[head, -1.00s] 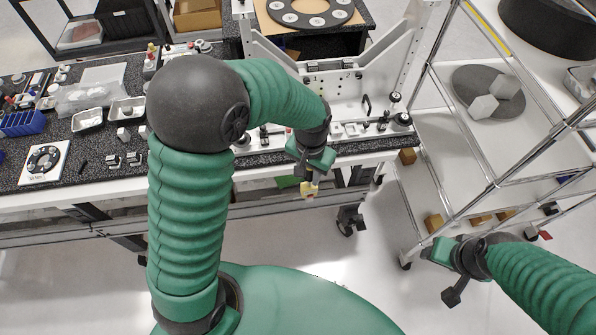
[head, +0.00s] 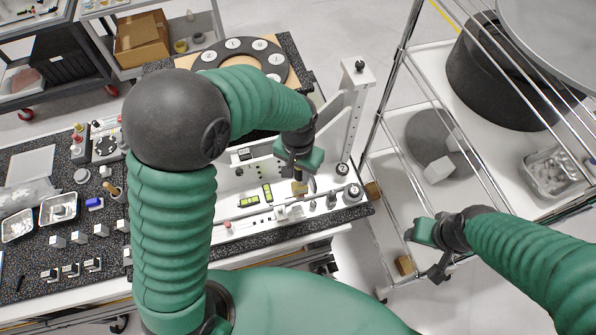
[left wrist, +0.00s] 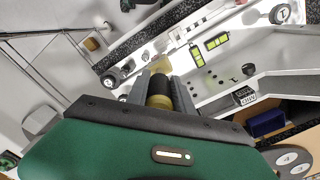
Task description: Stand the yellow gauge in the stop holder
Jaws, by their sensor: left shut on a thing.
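My left gripper (head: 298,178) is shut on the yellow gauge (head: 299,188), above the front of the white mirror fixture (head: 240,212). In the left wrist view the gauge (left wrist: 160,88) sits between the two grey fingers, with a dark band around it and a paler yellow far end. The fixture's base strip carries small posts, knobs and two yellow-green bars (head: 267,193). I cannot tell which part is the stop holder, or whether the gauge touches anything. My right gripper (head: 436,258) is at the right, away from the fixture; its jaw opening is unclear.
A wire rack (head: 372,140) stands right of the bench, near my right arm. The fixture's white upright (head: 350,120) rises just right of my left gripper. Metal trays (head: 58,208), small blocks and a control box (head: 105,142) fill the bench's left side.

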